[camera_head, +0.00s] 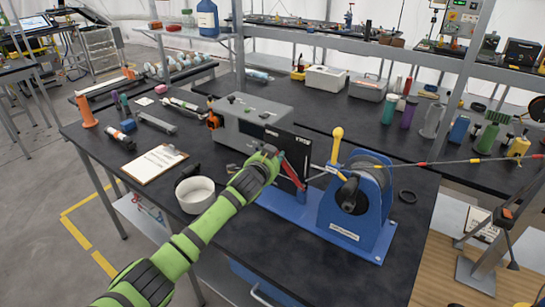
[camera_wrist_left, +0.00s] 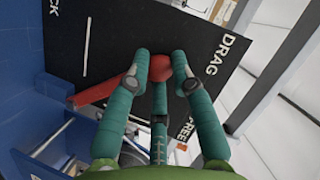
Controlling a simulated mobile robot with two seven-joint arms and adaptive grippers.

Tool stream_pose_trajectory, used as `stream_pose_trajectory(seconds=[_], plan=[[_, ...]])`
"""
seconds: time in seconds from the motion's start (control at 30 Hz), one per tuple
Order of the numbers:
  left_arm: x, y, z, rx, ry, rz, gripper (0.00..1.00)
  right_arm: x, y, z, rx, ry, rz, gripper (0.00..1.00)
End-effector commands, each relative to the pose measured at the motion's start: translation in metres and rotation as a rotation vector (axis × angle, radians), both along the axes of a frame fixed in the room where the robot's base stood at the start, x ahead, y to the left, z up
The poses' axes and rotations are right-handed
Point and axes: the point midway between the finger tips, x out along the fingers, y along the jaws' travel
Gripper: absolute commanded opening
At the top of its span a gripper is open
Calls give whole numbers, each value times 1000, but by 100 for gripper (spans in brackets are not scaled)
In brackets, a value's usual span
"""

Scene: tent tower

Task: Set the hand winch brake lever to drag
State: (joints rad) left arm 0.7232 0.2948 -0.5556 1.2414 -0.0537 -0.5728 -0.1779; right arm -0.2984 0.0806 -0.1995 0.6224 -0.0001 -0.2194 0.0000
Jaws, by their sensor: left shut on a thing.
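The blue hand winch (camera_head: 345,228) stands on the dark bench, with a black plate (camera_head: 298,150) at its left. The red brake lever (camera_head: 297,172) is in front of this plate. In the left wrist view the plate reads DRAG at upper right, FREE at lower right and a partly cut-off "CK" at upper left. There the red lever (camera_wrist_left: 100,91) slants up to the right, its round knob close to the DRAG label. My left gripper (camera_head: 272,155) is shut on the knob; its teal fingers (camera_wrist_left: 160,78) sit around it. My right gripper is not in view.
A yellow-knobbed handle (camera_head: 337,142) rises beside the winch drum, and a taut line (camera_head: 440,162) runs off right. A grey box (camera_head: 252,118) stands behind the plate. A white bowl (camera_head: 195,194) and a clipboard (camera_head: 156,164) lie left of my arm.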

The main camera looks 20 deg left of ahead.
Motion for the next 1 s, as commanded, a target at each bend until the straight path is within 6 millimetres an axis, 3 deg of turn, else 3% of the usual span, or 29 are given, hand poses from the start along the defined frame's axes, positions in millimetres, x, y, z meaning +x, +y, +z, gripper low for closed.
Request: stream_pose_trajectory(seconds=[0.37,0.4,0.8,1.0], plan=[[-2,-2,-7,7,11,-3,0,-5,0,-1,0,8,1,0],[-2,-2,-7,7,11,-3,36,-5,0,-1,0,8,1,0],[-4,-4,-8,3,13,-6,37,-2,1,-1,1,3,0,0],[-17,-2,-4,3,13,-6,37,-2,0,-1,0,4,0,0]])
